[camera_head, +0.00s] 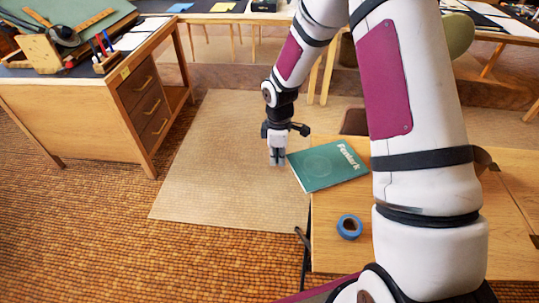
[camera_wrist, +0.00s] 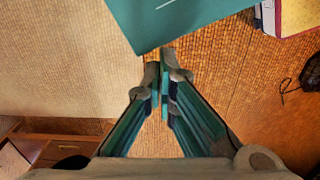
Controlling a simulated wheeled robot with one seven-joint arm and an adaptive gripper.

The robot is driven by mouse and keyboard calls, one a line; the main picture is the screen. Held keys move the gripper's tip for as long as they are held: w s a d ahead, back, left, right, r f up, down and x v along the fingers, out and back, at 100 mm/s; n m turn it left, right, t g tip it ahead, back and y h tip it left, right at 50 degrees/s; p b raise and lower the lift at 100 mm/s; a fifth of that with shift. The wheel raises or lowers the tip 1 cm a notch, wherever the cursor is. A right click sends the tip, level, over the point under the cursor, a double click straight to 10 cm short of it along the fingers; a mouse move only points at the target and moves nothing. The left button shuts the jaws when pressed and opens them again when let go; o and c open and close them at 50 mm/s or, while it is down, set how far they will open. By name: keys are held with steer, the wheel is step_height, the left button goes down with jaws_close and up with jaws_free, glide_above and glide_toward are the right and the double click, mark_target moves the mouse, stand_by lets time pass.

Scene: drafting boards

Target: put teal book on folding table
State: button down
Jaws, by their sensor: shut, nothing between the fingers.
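The teal book (camera_head: 328,165), with white lettering on its cover, lies at the far left corner of the wooden folding table (camera_head: 335,262). Its left end appears to stick out past the table's left edge. My gripper (camera_head: 277,162) is just left of the book's left end, pointing down over the floor mat, shut and empty. In the wrist view the book (camera_wrist: 175,18) fills the top middle, just beyond the shut fingertips (camera_wrist: 166,62). I cannot tell whether the fingertips touch it. My arm hides the table's middle.
A roll of blue tape (camera_head: 349,227) lies on the table in front of the book. A wooden desk (camera_head: 105,105) with drawers stands at the left, with drafting tools on it. A beige mat (camera_head: 215,180) covers open floor between. More tables stand along the back.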

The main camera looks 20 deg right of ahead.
mark_target(303, 160)
steer(key=shift+s+d, duration=0.1)
steer(key=shift+d, duration=0.15)
steer(key=s+d, duration=0.1)
steer(key=d, duration=0.1)
steer(key=d+p, duration=0.1)
steer(key=d, duration=0.1)
steer(key=s+d+p, duration=0.1)
steer(key=d, duration=0.1)
steer(key=shift+s+d, duration=0.25)
steer(key=shift+s, duration=0.1)
